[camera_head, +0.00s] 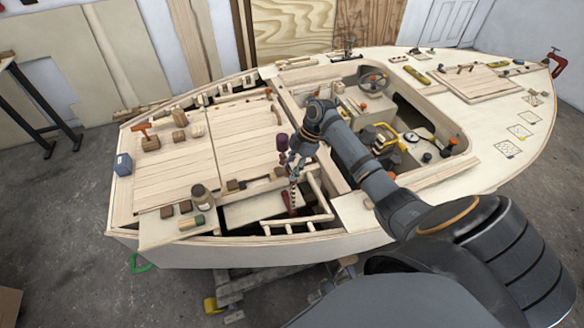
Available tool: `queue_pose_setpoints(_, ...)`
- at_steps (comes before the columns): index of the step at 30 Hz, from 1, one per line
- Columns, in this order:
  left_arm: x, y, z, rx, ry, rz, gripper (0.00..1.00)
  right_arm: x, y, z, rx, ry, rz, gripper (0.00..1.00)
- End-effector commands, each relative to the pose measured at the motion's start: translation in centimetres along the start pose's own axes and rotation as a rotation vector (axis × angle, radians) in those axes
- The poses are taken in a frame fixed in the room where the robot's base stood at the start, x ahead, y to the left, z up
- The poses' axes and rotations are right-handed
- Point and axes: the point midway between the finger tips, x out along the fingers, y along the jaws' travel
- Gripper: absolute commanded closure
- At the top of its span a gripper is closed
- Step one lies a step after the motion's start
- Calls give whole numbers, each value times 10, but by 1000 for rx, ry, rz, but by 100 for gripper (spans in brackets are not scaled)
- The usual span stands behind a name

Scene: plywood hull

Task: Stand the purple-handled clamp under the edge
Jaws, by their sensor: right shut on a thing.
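The purple-handled clamp shows its dark purple handle (283,142) just left of my right gripper (294,160). The gripper reaches in from the right over the boat and is shut on the clamp. A pale, marked bar with a red part (289,199) hangs below the gripper, seemingly part of this clamp, roughly upright over the deck opening. The near edge of the hull (240,241) runs below it. Whether the clamp's lower end touches anything is hard to tell. My left gripper is out of view.
A wooden rail frame (300,222) stands right beside the hanging bar. A jar (201,196) and small blocks lie to its left on the deck. A green clamp (141,263) hangs at the near-left side, a red clamp (557,63) at the far right.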

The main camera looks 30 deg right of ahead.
Motion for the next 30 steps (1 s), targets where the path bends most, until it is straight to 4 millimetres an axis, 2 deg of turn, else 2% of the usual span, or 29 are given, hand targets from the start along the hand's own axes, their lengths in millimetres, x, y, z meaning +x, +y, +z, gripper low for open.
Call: queue_pose_setpoints(30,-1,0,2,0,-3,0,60,-2,7,-2,-1,1,2,100)
